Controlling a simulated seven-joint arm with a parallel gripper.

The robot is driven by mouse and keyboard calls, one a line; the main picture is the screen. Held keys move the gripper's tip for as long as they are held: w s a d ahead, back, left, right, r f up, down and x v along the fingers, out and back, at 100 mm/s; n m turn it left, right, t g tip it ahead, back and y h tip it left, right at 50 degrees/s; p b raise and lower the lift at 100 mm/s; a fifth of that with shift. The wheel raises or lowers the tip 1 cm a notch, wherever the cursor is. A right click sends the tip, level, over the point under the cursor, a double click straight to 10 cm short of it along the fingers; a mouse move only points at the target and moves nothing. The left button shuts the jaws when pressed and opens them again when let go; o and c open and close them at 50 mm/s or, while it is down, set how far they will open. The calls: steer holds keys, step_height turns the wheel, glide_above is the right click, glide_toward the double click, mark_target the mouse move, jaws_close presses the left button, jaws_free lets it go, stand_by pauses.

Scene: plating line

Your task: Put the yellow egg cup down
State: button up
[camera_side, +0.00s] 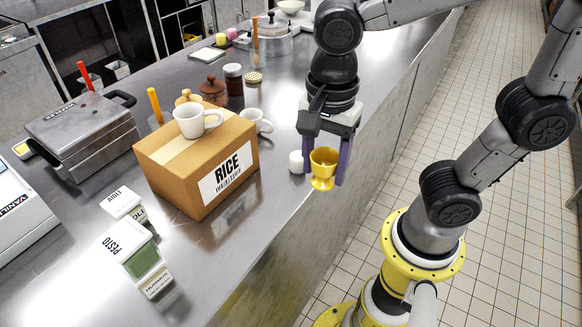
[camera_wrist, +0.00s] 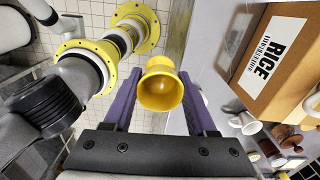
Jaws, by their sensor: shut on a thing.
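The yellow egg cup (camera_side: 323,168) is upright between the purple fingers of my gripper (camera_side: 338,170), near the counter's front edge in the side view. My gripper is shut on it. In the wrist view the cup (camera_wrist: 160,88) shows its open, empty bowl, with a finger of my gripper (camera_wrist: 155,105) on each side.
A cardboard RICE box (camera_side: 170,160) with a white cup (camera_side: 190,121) on top stands left of my gripper. A small white item (camera_side: 296,162) is just left of the egg cup. Pesto (camera_side: 137,255) and aioli (camera_side: 122,203) packs stand at front left. The counter's edge drops to a tiled floor.

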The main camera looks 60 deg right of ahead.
steer(key=shift+d+f, duration=0.15)
steer(key=shift+d, duration=0.25)
steer(key=w+d+r+n, duration=0.2)
steer(key=w+n, duration=0.3)
steer(key=w, duration=0.3)
steer(key=w+d+r+n, duration=0.1)
steer(key=w+d+n, duration=0.3)
steer(key=w+n, duration=0.2)
steer(key=w+d+r+n, duration=0.2)
steer(key=w+n, duration=0.4)
steer(key=w, duration=0.4)
steer(key=shift+d+r, duration=0.35)
steer(key=shift+d, duration=0.3)
